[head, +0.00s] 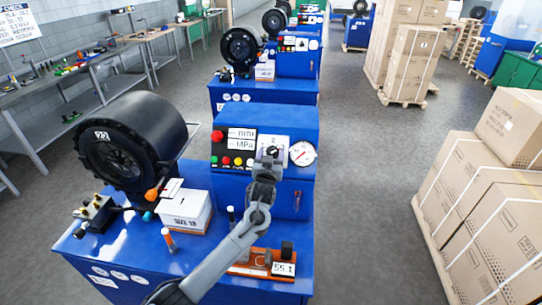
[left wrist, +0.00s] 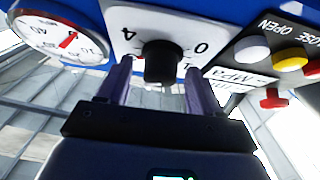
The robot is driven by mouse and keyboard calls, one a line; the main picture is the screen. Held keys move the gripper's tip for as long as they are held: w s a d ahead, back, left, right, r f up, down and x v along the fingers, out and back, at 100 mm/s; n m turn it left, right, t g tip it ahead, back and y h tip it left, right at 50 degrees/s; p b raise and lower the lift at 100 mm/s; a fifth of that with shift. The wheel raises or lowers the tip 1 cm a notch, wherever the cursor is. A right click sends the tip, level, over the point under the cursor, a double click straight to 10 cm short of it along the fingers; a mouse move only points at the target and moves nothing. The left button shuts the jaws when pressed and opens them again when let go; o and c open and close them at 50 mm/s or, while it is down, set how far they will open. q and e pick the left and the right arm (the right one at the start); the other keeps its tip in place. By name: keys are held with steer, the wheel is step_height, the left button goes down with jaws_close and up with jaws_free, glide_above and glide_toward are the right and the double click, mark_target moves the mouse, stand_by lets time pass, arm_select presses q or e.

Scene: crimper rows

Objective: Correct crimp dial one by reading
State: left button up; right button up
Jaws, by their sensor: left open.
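The crimp dial is a black knob (left wrist: 160,62) on a white numbered plate (left wrist: 125,20), upside down in the left wrist view. In the head view the plate (head: 274,142) is on the nearest blue crimper's panel, and my gripper partly hides it. My left gripper (head: 268,158) is at the dial. In the left wrist view its open fingers (left wrist: 158,85) stand on either side of the knob, with a small gap at each side. An orange measuring device (head: 250,271) with a "55.1" reading (head: 284,269) lies on the bench front. My right gripper is not in view.
A round pressure gauge (head: 302,153) sits right of the dial; coloured buttons (head: 232,161) sit left. A black crimp head (head: 135,140), white box (head: 186,210) and orange-capped marker (head: 168,238) stand on the bench. Stacked cartons (head: 480,205) are right, across open floor.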

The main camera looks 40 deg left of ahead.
arm_select(q)
steer(key=c, duration=1.1)
steer(key=shift+o, duration=0.2)
steer(key=shift+s+a+r+m+t+h+p, duration=0.1)
steer(key=shift+m+t+h+p, duration=0.1)
steer(key=shift+m+h+p, duration=0.55)
steer(key=shift+a+m+t+h+p, duration=0.1)
steer(key=shift+m+t+h+p, duration=0.3)
steer(key=shift+m, duration=0.65)
steer(key=m+h+p, duration=0.1)
steer(key=m, duration=0.2)
steer(key=shift+h+p, duration=0.25)
steer(key=shift+p, duration=0.15)
steer(key=shift+m+h, duration=0.3)
steer(key=shift+m, duration=0.2)
steer(key=o, duration=1.1)
steer(key=shift+c, duration=0.2)
steer(key=shift+s, duration=0.1)
steer(key=v, duration=1)
steer(key=shift+s, duration=0.35)
